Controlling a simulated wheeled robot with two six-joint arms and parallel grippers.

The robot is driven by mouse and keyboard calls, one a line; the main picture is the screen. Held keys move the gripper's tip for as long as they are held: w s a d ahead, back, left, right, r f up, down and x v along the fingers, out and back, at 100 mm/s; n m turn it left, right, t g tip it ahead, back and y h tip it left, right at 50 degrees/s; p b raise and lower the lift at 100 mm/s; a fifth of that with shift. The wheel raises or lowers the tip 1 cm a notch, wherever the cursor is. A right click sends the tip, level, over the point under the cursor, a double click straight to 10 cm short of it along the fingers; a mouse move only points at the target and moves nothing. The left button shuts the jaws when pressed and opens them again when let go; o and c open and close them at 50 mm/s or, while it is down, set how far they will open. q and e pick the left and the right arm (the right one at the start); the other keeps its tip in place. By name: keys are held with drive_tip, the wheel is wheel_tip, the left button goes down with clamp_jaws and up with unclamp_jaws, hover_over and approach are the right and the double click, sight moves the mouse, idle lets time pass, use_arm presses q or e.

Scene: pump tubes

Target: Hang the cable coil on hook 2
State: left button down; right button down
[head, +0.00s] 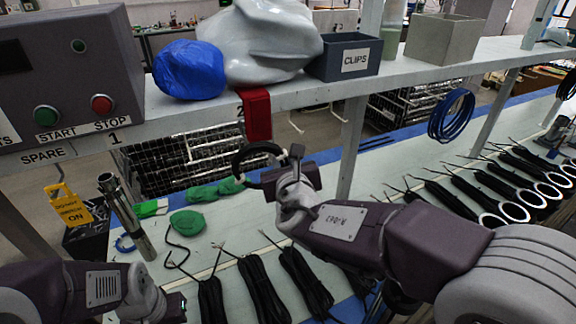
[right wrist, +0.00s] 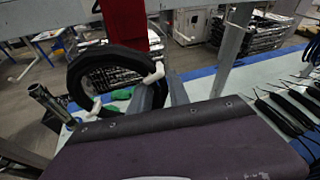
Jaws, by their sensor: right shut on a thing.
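The cable coil is a black ring (head: 257,148) with white ties in the right wrist view (right wrist: 85,62). My right gripper (head: 284,174) is shut on its right side and holds it upright below the shelf edge, just under a hanging red cloth (head: 257,113). The gripper's fingers (right wrist: 163,90) show beside the coil in the wrist view. A digit that looks like 2 is partly covered by the cloth; hook 2 itself I cannot make out clearly. My left gripper (head: 172,306) is low at the left, and its fingers are too unclear to read.
The shelf (head: 400,80) carries a control box (head: 65,75), a blue bundle (head: 188,70), a grey covered shape and a CLIPS bin (head: 345,56). A blue coil (head: 452,115) and a yellow tag (head: 68,206) hang below it. A metal tube (head: 126,215) stands at left. Several black bundles lie on the table.

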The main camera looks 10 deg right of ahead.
drive_tip(key=shift+w+a, duration=0.2)
drive_tip(key=shift+w, duration=0.25)
drive_tip(key=shift+w+a, duration=0.2)
drive_tip(key=shift+w, duration=0.25)
drive_tip(key=w+a+f, duration=0.1)
drive_tip(key=w, duration=0.5)
drive_tip(key=shift+f+b, duration=0.25)
drive_tip(key=shift+b, duration=0.2)
drive_tip(key=c, duration=1.2)
unclamp_jaws()
drive_tip(key=shift+o, duration=0.2)
